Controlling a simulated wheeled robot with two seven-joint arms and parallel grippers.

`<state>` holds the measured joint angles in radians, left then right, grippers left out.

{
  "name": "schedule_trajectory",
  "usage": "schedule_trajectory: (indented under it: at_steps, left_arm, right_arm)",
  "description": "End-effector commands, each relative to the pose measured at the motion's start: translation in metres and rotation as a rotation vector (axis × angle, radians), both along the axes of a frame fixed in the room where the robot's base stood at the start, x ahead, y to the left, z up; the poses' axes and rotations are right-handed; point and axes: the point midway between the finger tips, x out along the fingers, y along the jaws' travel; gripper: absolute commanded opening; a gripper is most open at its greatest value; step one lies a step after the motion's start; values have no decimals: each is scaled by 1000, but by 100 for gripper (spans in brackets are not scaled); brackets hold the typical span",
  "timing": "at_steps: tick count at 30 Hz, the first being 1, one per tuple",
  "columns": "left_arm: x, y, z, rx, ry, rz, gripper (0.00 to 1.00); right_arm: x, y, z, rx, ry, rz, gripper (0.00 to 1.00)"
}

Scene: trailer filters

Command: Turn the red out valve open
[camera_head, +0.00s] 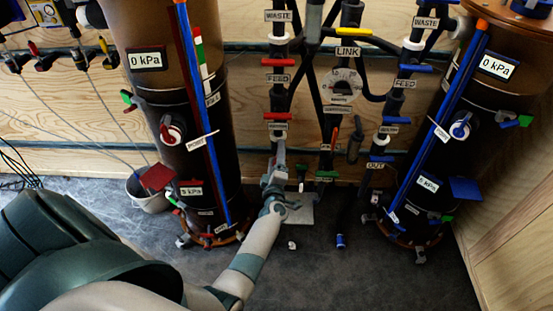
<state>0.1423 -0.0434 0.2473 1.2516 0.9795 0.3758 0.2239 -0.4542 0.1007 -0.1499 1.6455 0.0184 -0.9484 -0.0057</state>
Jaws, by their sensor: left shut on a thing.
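My left arm comes in from the lower left. Its gripper (279,147) is at the lower end of the left black pipe column, below a red handle (277,116) and its small label (277,126). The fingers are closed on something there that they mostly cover. By its place it appears to be the red out valve, matching the blue handle (383,158) with the OUT label (375,167) on the right column. The red handle's own angle and its label are hidden. My right gripper is not in view.
A large dark filter tank (215,130) stands left of the pipes, another (462,110) to the right, both with coloured handles. Another red handle (277,62) sits above the FEED label (277,78). A bucket (149,201) stands on the floor.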

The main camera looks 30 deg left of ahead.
Motion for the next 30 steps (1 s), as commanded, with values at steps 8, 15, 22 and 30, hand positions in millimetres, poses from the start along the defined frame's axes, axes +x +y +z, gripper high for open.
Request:
schedule_trajectory:
  at_steps: [8, 15, 22, 30]
  left_arm:
    - [-1, -1, -4, -183, -109, 0, 46]
    - [-1, 0, -4, -268, -160, 0, 46]
    - [-1, 0, -3, -291, -175, 1, 46]
    - [-1, 0, -3, -291, -175, 1, 46]
  right_arm:
    - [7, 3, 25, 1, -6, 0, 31]
    - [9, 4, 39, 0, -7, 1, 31]
    - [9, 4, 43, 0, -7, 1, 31]
    - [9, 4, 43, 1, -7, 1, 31]
